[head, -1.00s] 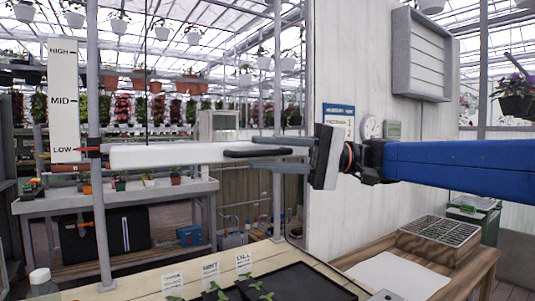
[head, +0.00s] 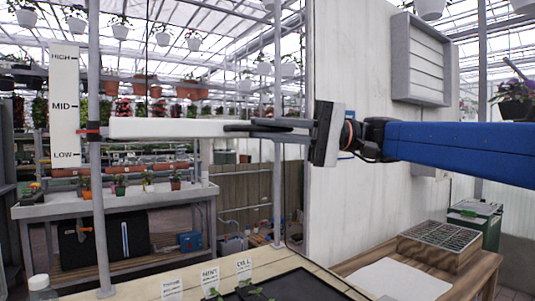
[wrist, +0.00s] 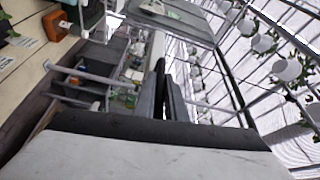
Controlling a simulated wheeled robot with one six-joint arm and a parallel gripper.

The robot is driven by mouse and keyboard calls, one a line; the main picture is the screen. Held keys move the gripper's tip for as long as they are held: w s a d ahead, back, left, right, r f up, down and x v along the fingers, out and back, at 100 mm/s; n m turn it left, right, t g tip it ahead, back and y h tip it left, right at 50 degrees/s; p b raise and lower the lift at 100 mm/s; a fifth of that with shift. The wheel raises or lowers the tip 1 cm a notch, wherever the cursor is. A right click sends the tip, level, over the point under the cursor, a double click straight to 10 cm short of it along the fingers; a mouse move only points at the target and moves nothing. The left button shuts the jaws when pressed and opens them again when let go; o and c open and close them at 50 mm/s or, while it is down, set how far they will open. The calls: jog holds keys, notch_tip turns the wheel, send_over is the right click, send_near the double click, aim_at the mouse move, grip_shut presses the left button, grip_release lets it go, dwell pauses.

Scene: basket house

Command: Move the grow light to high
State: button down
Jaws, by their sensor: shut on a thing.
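The grow light (head: 165,128) is a long white horizontal bar in the head view, joined at its left end to a grey upright post. A red pointer (head: 90,132) at that end stands between LOW and MID on the white scale board (head: 65,85), which is marked HIGH, MID and LOW. My gripper (head: 262,126) is shut on the right end of the grow light, its dark fingers pointing left. In the wrist view the dark fingers (wrist: 168,92) lie close together; the grow light is hard to make out there.
A black tray (head: 295,286) with seedlings and labels, including MINT and DILL, stands on the bench below. A second grey post (head: 277,190) stands behind the fingers. A pale wall (head: 345,215) is beside my arm. Pots hang overhead.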

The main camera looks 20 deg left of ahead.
notch_tip(320, 180, up, 19)
jog(key=shift+f, duration=0.15)
dwell(0.4)
jog(key=c, duration=1.8)
grip_release()
jog(key=v, duration=1.7)
jog(key=shift+w+d, duration=0.15)
jog(key=shift+d, duration=0.05)
